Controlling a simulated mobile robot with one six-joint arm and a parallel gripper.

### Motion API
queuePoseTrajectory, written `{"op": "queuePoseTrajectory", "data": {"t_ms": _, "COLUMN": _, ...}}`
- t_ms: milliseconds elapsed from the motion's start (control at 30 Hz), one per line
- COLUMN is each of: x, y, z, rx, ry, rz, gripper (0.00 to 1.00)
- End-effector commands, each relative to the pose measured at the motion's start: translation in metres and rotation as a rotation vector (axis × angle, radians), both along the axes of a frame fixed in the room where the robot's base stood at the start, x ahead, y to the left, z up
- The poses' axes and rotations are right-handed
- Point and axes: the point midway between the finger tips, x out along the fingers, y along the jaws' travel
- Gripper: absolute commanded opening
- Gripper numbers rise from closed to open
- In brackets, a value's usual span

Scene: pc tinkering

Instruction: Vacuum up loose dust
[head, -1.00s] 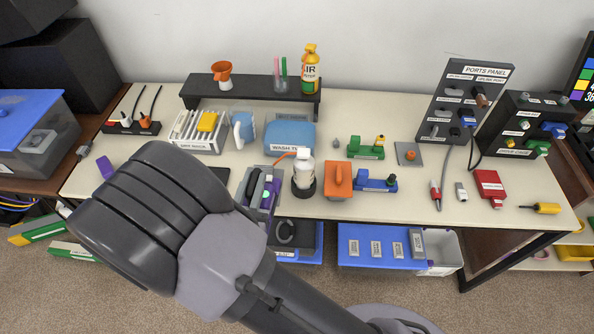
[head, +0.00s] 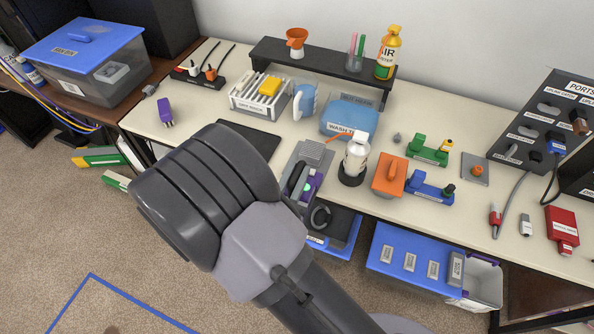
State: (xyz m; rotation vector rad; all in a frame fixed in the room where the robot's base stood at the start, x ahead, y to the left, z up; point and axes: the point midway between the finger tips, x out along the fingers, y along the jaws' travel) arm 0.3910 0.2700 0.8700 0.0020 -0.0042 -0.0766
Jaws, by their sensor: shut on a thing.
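My arm's thick dark grey and light grey links fill the lower middle of the head view. My gripper does not show, and neither does anything it may hold. I cannot make out a vacuum or loose dust for sure. A grey holder (head: 291,209) at the table's front edge bears a dark handle-like thing and a purple thing with a green spot (head: 309,187). My arm covers part of its left side. A flat dark pad (head: 249,140) lies on the table behind my arm.
A white rack (head: 247,104), a blue wash tub (head: 348,120), a white bottle (head: 356,158) and an orange block (head: 390,176) crowd the table (head: 197,87). A black shelf (head: 330,58) stands behind. Blue-lidded bins sit below. Carpet at lower left is open, with blue tape (head: 130,303).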

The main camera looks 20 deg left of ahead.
Motion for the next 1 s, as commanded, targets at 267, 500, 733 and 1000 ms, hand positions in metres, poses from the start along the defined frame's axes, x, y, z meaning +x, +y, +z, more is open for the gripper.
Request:
{"op": "queuePoseTrajectory", "data": {"t_ms": 267, "x": 0.0001, "y": -0.0002, "z": 0.0017, "rx": 0.002, "ry": -0.001, "rz": -0.002, "gripper": 0.0}}
{"op": "queuePoseTrajectory", "data": {"t_ms": 500, "x": 0.0001, "y": -0.0003, "z": 0.0009, "rx": 0.002, "ry": -0.001, "rz": -0.002, "gripper": 0.0}}
{"op": "queuePoseTrajectory", "data": {"t_ms": 733, "x": 0.0001, "y": -0.0002, "z": -0.0015, "rx": 0.002, "ry": -0.001, "rz": -0.002, "gripper": 0.0}}
{"op": "queuePoseTrajectory", "data": {"t_ms": 1000, "x": 0.0043, "y": -0.0007, "z": -0.0038, "rx": 0.001, "ry": -0.001, "rz": -0.002, "gripper": 0.0}}
